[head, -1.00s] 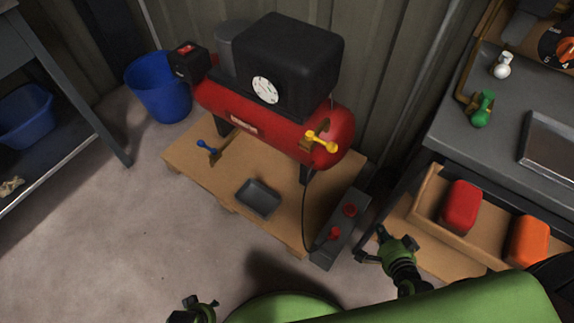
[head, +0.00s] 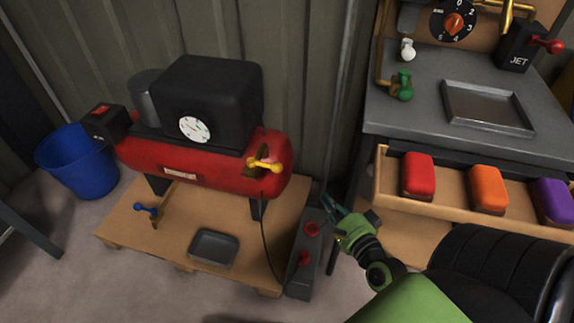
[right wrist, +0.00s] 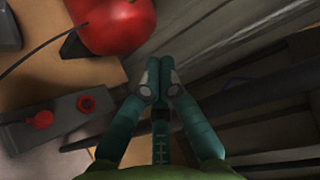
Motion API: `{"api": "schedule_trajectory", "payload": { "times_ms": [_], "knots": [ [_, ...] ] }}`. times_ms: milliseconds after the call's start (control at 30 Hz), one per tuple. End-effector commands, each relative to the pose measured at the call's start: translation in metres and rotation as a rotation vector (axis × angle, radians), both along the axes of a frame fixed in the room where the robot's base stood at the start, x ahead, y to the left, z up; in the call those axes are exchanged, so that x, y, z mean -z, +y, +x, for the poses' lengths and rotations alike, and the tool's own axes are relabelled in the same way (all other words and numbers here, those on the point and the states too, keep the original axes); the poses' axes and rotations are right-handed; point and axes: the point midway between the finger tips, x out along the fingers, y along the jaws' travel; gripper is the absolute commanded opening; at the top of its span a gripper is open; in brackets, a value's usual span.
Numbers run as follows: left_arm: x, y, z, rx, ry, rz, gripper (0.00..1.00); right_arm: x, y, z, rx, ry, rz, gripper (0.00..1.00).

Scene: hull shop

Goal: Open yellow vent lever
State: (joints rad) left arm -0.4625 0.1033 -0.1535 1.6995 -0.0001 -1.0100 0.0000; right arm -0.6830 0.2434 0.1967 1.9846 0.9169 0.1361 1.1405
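The yellow vent lever (head: 264,165) sits on a brass fitting near the right end of the red compressor tank (head: 215,172). Its handle lies roughly crosswise in the head view. My right gripper (head: 334,208) is to the right of and below the lever, apart from it, beside the grey pedal box. In the right wrist view my right gripper (right wrist: 160,64) has its fingertips together with nothing visible between them. The tank's end (right wrist: 108,22) shows at the top there, but the yellow lever cannot be made out. My left gripper is out of view.
A blue lever (head: 146,209) and a grey tray (head: 213,248) are on the wooden pallet (head: 172,240). The grey box (head: 305,262) with red knobs stands at its right edge. The workbench (head: 430,115) and an open drawer (head: 460,204) are right.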

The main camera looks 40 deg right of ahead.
Motion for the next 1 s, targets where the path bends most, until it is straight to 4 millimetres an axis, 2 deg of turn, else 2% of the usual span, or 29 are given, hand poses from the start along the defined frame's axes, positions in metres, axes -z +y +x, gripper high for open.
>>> {"api": "schedule_trajectory", "payload": {
  "times_ms": [167, 433, 700, 1000],
  "knots": [
    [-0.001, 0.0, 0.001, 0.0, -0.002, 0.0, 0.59, 0.002, -0.005, 0.029, 0.002, -0.005, 0.0, 0.0],
    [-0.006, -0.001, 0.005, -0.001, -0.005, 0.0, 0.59, 0.01, -0.013, 0.086, 0.001, -0.004, 0.0, 0.0],
    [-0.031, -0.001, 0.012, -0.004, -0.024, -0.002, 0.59, 0.018, -0.022, 0.143, 0.0, -0.002, 0.0, 0.0],
    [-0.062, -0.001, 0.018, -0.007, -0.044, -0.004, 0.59, 0.025, -0.03, 0.194, -0.001, -0.001, -0.001, 0.0]
  ]
}}
